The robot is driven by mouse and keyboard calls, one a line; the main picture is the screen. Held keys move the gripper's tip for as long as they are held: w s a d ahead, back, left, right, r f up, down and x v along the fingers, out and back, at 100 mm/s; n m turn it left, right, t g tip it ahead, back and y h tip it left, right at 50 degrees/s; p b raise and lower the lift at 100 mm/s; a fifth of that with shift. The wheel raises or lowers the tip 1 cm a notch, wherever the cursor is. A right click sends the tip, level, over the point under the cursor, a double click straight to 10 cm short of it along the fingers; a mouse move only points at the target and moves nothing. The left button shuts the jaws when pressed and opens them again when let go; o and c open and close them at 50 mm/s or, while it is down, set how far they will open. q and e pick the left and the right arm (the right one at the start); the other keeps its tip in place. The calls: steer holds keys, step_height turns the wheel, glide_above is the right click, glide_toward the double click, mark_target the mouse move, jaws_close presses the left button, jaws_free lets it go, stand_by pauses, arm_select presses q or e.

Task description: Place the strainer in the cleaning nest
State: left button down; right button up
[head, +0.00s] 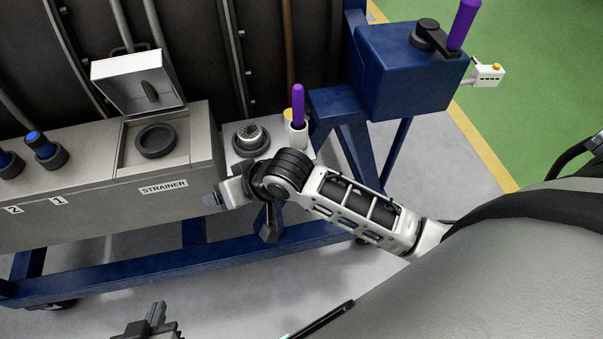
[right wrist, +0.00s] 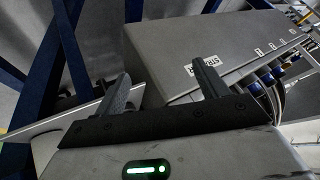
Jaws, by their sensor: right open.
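A grey, studded round piece that looks like the strainer (head: 250,135) sits upright in a dark ring, apparently the cleaning nest (head: 246,149), on a pale plate right of the grey box. My right gripper (head: 216,199) is beside the box's front right corner, just below that plate. Its fingers are apart with nothing between them in the right wrist view (right wrist: 163,85). The box, labelled STRAINER (head: 163,187), has a raised lid (head: 138,82) and a dark round port (head: 155,141) that looks empty. My left gripper (head: 150,324) is at the bottom edge, partly cut off.
A purple-handled tool (head: 298,107) stands in a white holder close right of the strainer. A blue block (head: 405,75) with another purple handle stands further right. Blue-capped fittings (head: 42,147) line the box's left. Open floor lies in front of the blue frame (head: 150,262).

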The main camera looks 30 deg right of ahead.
steer(key=s+d+f+n+t+h, duration=0.1)
steer(key=s+d+f, duration=0.2)
steer(key=s, duration=0.3)
steer(key=s+d+f+n+t+h, duration=0.1)
steer(key=s+d+f+t, duration=0.1)
steer(key=s+d, duration=0.3)
steer(key=shift+s+d+f, duration=0.35)
steer(key=shift+s+f, duration=0.45)
steer(key=shift+s, duration=0.15)
